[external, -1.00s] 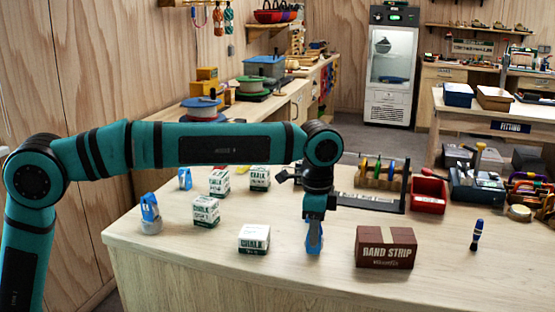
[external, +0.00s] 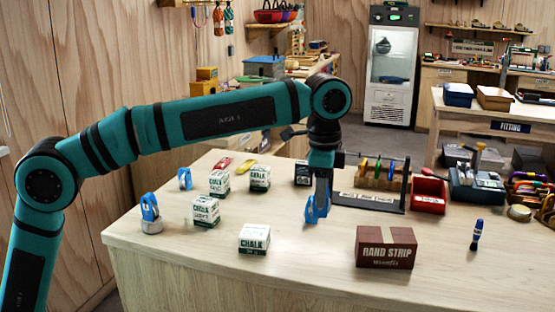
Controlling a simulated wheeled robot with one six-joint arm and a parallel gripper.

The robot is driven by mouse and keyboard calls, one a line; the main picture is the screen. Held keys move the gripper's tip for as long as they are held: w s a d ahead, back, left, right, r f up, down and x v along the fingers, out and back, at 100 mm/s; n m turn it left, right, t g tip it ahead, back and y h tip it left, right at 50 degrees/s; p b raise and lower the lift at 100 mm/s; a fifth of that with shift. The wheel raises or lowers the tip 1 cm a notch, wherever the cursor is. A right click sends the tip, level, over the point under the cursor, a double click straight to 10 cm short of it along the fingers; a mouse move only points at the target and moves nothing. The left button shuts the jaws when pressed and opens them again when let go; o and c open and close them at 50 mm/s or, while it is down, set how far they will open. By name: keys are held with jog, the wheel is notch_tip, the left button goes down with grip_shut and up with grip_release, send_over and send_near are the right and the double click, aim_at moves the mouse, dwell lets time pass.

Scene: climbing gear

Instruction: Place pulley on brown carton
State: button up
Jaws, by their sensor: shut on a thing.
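The brown carton (external: 386,249), lettered "RAND STRIP", stands on the front right part of the wooden table. My gripper (external: 319,194) points down to the left of the carton and behind it in the picture. It is shut on a blue pulley (external: 313,212). The pulley hangs below the fingers and looks to be clear of the table top. Its upper part is partly hidden by the fingers. Another blue pulley-like piece (external: 150,209) with a grey base stands at the left, and a smaller blue one (external: 185,179) stands behind it.
Several white-and-green chalk boxes (external: 254,239) stand left of my gripper. A rack with coloured carabiners (external: 370,180), a red bin (external: 428,194) and a blue bottle (external: 477,235) are to the right. The table is bare between the pulley and the carton.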

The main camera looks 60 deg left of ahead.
jog(key=w+d+r, duration=0.4)
jog(key=w+d, duration=0.3)
jog(key=d, duration=0.1)
jog(key=m, duration=0.1)
send_over(372, 240)
jog(key=shift+f, duration=3.65)
jog(key=shift+f, duration=0.1)
jog(key=o, duration=1)
jog(key=shift+r, duration=3.85)
